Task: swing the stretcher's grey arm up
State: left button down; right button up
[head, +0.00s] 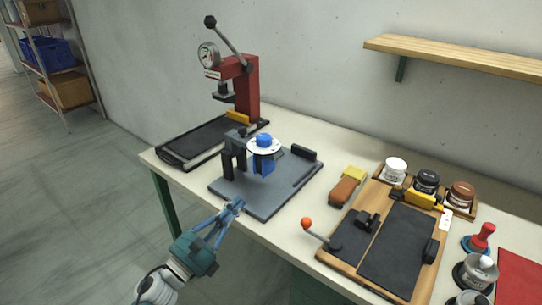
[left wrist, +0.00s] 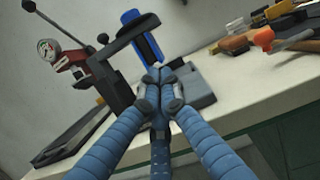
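The stretcher stands mid-bench on a flat grey base plate (head: 265,205). It has a dark upright bracket (head: 228,165) at its left, and a blue part with a white dial and blue knob (head: 264,142) above the plate. In the left wrist view a dark grey arm (left wrist: 122,36) slants up to the right across the blue part (left wrist: 147,47). My left gripper (head: 238,203) is at the plate's front left edge, below the bracket. Its fingertips (left wrist: 162,76) meet, with nothing visible between them. Contact with the stretcher cannot be told. My right gripper is in neither view.
A red press (head: 246,88) with a gauge and a black tray (head: 205,140) stands behind left. A shelf (head: 470,60) hangs above.

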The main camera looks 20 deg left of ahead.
aim_at(268, 158)
pick_arm(q)
jog(key=p+x, duration=0.1)
jog(key=x, duration=0.2)
jog(key=p+x, duration=0.1)
jog(key=x, duration=0.2)
jog(key=r+p+x, duration=0.1)
jog(key=x, duration=0.2)
jog(key=shift+d, duration=0.2)
jog(key=r+p, duration=0.3)
jog(key=shift+w+d+r, duration=0.1)
jog(key=shift+w+r, duration=0.15)
jog(key=shift+r, duration=0.1)
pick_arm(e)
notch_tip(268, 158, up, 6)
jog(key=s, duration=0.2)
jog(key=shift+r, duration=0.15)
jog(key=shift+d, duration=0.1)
pick_arm(q)
jog(key=shift+r, duration=0.1)
